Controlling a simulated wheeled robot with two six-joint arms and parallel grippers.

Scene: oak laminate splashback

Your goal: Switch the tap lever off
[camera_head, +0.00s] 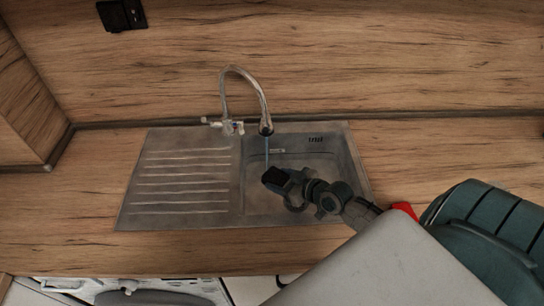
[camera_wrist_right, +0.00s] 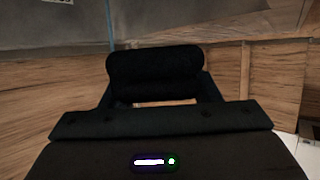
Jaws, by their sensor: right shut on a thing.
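The chrome tap (camera_head: 262,98) stands at the back of the steel sink, with its curved spout over the right-hand basin. A thin blue stream of water (camera_head: 266,151) falls from the spout. The tap lever (camera_head: 212,122) is small, at the tap's base; its exact position is hard to tell. My right gripper (camera_head: 274,180) is over the basin, below the spout and apart from the lever. It is shut on a dark, rounded object (camera_wrist_right: 154,68), not clearly identifiable. The stream also shows in the right wrist view (camera_wrist_right: 109,22). My left gripper is not in view.
The steel sink (camera_head: 243,190) has a ribbed drainer on the left and a basin on the right. The wooden worktop (camera_head: 90,190) is clear at the left. A wooden splashback (camera_head: 380,60) rises behind, with a black socket (camera_head: 122,15) at upper left.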

